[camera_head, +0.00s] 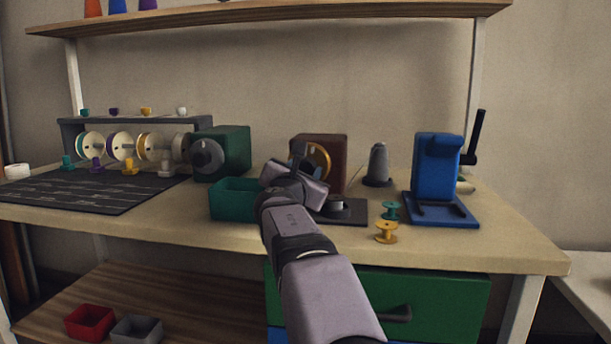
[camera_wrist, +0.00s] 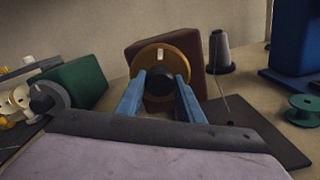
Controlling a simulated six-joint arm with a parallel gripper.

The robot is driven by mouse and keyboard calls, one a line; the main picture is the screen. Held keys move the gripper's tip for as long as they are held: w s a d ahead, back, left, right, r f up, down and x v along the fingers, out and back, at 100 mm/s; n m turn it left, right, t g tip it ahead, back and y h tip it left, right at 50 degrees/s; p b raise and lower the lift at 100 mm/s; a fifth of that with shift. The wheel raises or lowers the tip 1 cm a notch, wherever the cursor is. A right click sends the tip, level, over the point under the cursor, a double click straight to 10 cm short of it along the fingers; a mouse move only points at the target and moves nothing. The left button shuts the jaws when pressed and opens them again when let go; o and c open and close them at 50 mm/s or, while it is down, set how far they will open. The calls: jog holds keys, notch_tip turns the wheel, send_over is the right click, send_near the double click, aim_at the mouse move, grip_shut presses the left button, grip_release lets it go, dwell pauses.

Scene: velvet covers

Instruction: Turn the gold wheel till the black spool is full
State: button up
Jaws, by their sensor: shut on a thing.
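The gold wheel (camera_head: 321,158) is on the front of a brown box (camera_head: 337,151). In the wrist view the wheel (camera_wrist: 174,60) faces me, with a pale mark near its top and a dark round hub (camera_wrist: 159,86). My gripper (camera_wrist: 159,92) has its two blue fingers on either side of this hub, shut on it. In the head view my gripper (camera_head: 301,157) hides part of the wheel. A small dark spool with a pale top (camera_head: 336,202) appears on the black plate (camera_head: 356,211) before the box; how full it is cannot be told.
A grey cone (camera_head: 377,166) stands right of the brown box, a thin line below it. A blue device (camera_head: 436,166), teal spool (camera_head: 391,210) and yellow spool (camera_head: 386,232) are further right. A teal bin (camera_head: 232,200) and green box (camera_head: 234,151) stand left.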

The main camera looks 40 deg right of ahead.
jog(key=m+b, duration=0.1)
jog(key=m, duration=0.1)
jog(key=m+b, duration=0.1)
jog(key=m, duration=0.1)
jog(key=shift+f+m+b, duration=0.2)
jog(key=shift+m+b, duration=0.1)
jog(key=m+b, duration=0.2)
jog(key=m, duration=0.2)
jog(key=shift+m, duration=0.3)
jog(key=m+b, duration=0.2)
jog(key=m, duration=0.2)
jog(key=shift+b, duration=0.4)
jog(key=shift+r+m+b, duration=0.1)
jog(key=shift+m+b, duration=0.75)
jog(key=shift+m, duration=1.65)
jog(key=o, duration=1.1)
jog(key=shift+c, duration=0.2)
jog(key=shift+r, duration=0.1)
